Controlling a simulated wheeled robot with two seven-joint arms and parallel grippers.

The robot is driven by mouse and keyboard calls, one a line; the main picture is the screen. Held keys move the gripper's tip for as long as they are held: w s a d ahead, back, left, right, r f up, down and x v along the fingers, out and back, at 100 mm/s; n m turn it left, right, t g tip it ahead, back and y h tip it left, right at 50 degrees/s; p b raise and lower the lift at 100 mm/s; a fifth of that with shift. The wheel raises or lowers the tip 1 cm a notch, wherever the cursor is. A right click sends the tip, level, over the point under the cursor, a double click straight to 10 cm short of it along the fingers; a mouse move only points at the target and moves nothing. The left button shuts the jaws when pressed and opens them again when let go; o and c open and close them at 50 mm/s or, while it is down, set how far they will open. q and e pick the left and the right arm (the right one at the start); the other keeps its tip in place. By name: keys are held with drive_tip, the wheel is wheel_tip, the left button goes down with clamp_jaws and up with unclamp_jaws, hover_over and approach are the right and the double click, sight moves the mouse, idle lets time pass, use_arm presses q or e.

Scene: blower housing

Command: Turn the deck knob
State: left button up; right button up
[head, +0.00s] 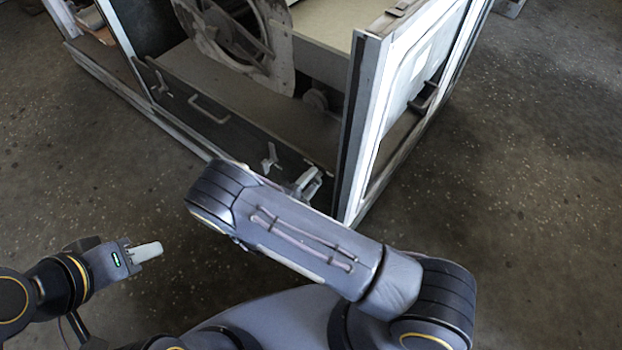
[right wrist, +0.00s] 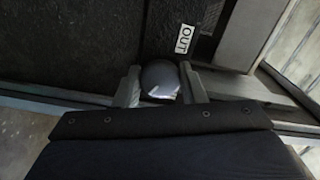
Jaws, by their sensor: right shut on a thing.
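The deck knob (right wrist: 160,80) is a rounded, shiny grey knob on a dark panel in the right wrist view. My right gripper (right wrist: 160,88) has one finger on each side of the knob and is shut on it. In the head view my right gripper (head: 308,184) is at the front corner of the housing, partly hidden by my own right arm; the knob cannot be made out there. My left gripper (head: 148,252) hangs over bare floor at the lower left, away from the housing. Its fingers overlap from this angle, so its opening is unclear.
A label reading OUT (right wrist: 183,38) is beside the knob. The blower housing (head: 358,115) has a metal corner post close to the right gripper. A bar handle (head: 208,110) and a small light-coloured fitting (head: 270,158) are on its dark deck. Open floor surrounds the housing.

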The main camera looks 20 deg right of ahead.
drive_tip(key=shift+n, duration=0.6)
drive_tip(key=o, duration=1)
drive_tip(key=shift+a, duration=0.1)
drive_tip(key=p+v, duration=0.1)
drive_tip(key=v, duration=0.6)
drive_tip(key=shift+s+a, duration=0.25)
